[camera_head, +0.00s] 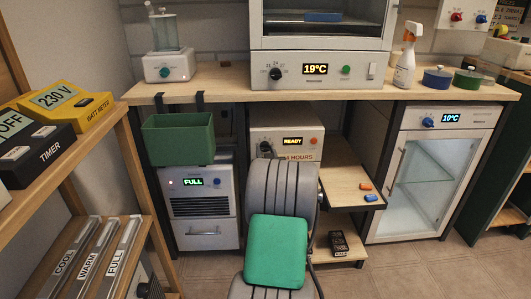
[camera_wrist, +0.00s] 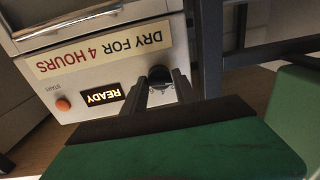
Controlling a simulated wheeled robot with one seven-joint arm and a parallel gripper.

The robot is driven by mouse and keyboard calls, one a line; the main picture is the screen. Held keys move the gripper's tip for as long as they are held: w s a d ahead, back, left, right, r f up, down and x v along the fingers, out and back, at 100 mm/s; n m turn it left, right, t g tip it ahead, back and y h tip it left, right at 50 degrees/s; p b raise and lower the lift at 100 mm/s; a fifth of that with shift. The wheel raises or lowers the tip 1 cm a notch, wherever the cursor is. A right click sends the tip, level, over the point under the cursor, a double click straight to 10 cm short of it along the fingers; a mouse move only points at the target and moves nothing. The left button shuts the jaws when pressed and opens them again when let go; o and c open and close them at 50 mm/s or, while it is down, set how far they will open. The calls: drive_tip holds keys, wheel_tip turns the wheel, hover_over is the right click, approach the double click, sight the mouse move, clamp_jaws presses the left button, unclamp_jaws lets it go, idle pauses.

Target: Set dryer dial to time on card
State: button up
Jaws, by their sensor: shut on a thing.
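The dryer (camera_head: 258,118) is a pale box under the bench, in the middle of the head view. Its black dial (camera_wrist: 159,73) sits between the fingertips of my gripper (camera_wrist: 160,82), which is shut on it. The dial's pointer and scale are too hidden to read. The card (camera_wrist: 105,45) on the dryer's front reads "DRY FOR 4 HOURS" and appears upside down in the wrist view. The lit display (camera_wrist: 100,95) reads "READY". An orange start button (camera_wrist: 63,104) is beside it. In the head view my arm hides the gripper and part of the card.
A wooden shelf (camera_head: 345,186) with small orange and blue pieces stands right of the dryer. A green bin (camera_head: 178,140) hangs at the left, above a unit showing "FULL" (camera_head: 200,205). A glass-door cooler (camera_head: 425,185) stands at the right.

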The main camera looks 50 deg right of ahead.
clamp_jaws()
drive_tip(key=shift+a, duration=0.1)
drive_tip(key=shift+s, duration=0.1)
drive_tip(key=shift+m, duration=0.3)
drive_tip(key=m, duration=0.3)
drive_tip(key=shift+d, duration=0.2)
drive_tip(key=m, duration=0.4)
drive_tip(key=m+h+p, duration=0.1)
drive_tip(key=m+p, duration=0.1)
drive_tip(key=m, duration=0.3)
drive_tip(key=shift+r+m, duration=0.1)
drive_tip(key=shift+m, duration=0.2)
drive_tip(key=shift+m+p, duration=0.9)
drive_tip(key=shift+m, duration=0.7)
